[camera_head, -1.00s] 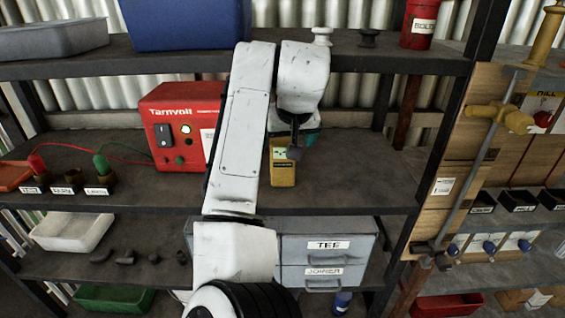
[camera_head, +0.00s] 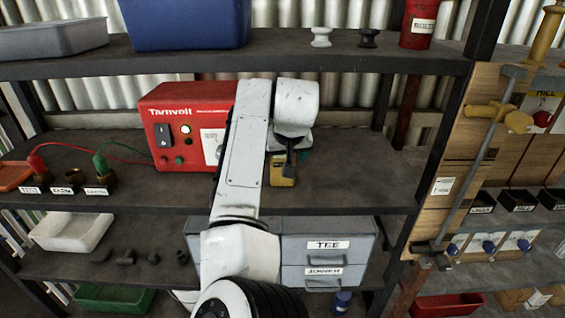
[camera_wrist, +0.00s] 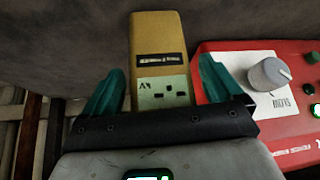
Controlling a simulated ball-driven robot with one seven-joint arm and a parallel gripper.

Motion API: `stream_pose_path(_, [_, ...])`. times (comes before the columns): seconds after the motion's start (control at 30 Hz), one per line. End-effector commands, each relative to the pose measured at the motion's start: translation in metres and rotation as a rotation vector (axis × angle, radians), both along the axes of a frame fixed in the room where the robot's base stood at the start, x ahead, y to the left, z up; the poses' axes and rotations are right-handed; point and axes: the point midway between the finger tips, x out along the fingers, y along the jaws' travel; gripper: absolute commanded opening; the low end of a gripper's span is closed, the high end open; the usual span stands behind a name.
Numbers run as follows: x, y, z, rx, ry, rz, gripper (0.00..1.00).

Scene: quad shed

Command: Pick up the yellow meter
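The yellow meter (camera_head: 283,171) stands on the middle shelf, right of the red box, mostly hidden behind my arm in the head view. In the wrist view the meter (camera_wrist: 158,50) shows its yellow body, a black label strip and a pale display. My gripper (camera_wrist: 160,88) is open, its two teal fingers apart on either side of the meter's display end. I cannot tell whether either finger touches it. In the head view my gripper (camera_head: 290,160) is in front of the meter and its fingers are largely hidden.
The red Tarnvolt box (camera_head: 186,112) stands close beside the meter, and its knob (camera_wrist: 269,74) is near one finger in the wrist view. The middle shelf (camera_head: 365,180) is clear to the right. The upper shelf (camera_head: 400,62) runs above my arm. Grey drawers (camera_head: 328,245) sit below.

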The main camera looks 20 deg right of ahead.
Motion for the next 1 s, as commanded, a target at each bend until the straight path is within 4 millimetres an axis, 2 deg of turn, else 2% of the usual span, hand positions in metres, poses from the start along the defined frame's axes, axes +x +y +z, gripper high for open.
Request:
stream_pose_path(0.07, [0.0000,0.0000,0.0002,0.000,0.000,0.000,0.85])
stream_pose_path(0.57, [-0.0002,-0.0001,0.0001,0.000,0.000,0.000,0.37])
stream_pose_path(1.0, [0.0002,-0.0005,0.0061,0.000,-0.001,0.000,0.37])
